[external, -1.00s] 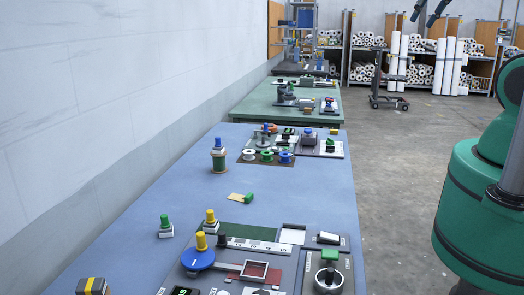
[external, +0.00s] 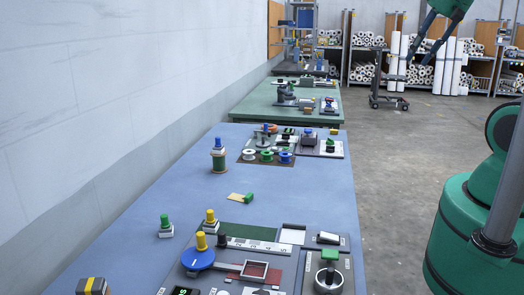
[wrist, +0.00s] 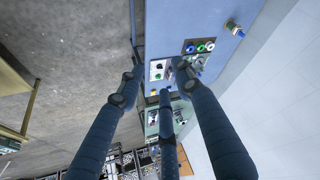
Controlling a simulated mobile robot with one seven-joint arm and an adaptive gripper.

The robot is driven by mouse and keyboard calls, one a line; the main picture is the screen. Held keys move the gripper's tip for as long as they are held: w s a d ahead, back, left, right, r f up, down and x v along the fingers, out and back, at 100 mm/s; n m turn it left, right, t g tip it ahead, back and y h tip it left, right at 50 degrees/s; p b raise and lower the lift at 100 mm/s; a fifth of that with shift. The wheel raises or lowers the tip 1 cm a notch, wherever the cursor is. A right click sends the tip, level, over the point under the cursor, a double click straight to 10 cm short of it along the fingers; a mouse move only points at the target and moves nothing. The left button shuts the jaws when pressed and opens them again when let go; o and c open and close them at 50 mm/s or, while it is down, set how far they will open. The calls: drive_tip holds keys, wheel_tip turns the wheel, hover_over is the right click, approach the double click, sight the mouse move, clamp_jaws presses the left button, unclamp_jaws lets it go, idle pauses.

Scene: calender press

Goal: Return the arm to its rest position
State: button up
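My gripper (external: 418,58) shows at the top right of the external view, high above the floor and away from the blue table. Its dark fingers point down and are spread apart with nothing between them. In the wrist view my gripper (wrist: 159,78) shows three fingers standing apart and empty, with the floor and tables far below. The upper part of my arm is outside the external view.
A green table (external: 255,112) stands behind the blue one. A wheeled cart (external: 388,85) and shelves of white rolls (external: 420,75) are at the back. A wall (external: 90,100) runs along the left.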

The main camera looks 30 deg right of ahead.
wheel_tip(320, 180, down, 6)
drive_tip(key=b, duration=0.5)
idle(1.0)
